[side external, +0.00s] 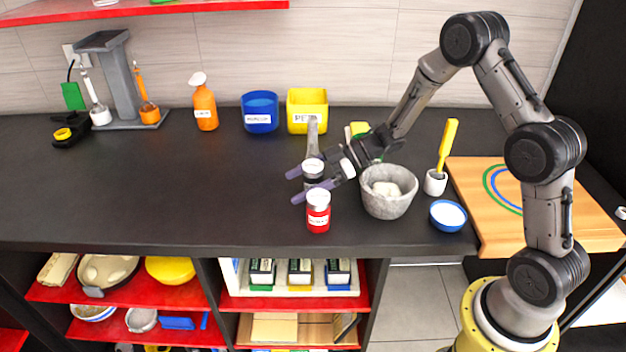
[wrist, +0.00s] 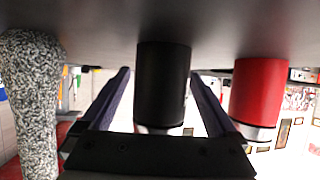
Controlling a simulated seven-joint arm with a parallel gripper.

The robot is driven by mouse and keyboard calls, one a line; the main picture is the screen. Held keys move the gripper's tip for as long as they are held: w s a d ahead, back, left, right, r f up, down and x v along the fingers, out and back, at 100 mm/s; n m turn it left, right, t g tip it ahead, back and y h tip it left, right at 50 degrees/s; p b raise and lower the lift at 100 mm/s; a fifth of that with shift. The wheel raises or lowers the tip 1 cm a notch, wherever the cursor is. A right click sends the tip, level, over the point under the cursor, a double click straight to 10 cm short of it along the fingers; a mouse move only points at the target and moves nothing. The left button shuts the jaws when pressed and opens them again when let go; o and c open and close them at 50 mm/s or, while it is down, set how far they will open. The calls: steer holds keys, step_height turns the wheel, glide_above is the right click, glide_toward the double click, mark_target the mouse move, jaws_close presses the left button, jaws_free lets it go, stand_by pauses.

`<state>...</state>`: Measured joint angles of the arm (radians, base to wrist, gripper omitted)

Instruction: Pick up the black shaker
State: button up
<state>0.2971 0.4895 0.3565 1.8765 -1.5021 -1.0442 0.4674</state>
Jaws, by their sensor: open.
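The black shaker (side external: 313,184) with a pale cap stands upright on the dark counter in the side external view. In the upside-down wrist view, its black body (wrist: 162,85) sits between the two fingers, with a visible gap on each side. My gripper (side external: 296,185) is open, low over the counter, reaching in from the right, with one finger on either side of the shaker. The fingers also show in the wrist view (wrist: 160,72). Part of the shaker is hidden behind the near finger.
A red shaker (side external: 318,215) stands close beside the near finger. A grey speckled upright object (side external: 313,136) stands on the far side. A stone mortar (side external: 388,204) is under my wrist's right, with a blue bowl (side external: 448,215) beyond. The counter to the left is clear.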

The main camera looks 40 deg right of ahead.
jaws_close()
step_height(320, 180, up, 12)
stand_by(1.2)
steer(key=shift+r, duration=0.15)
stand_by(0.5)
steer(key=shift+r, duration=1.2)
steer(key=shift+r, duration=1.25)
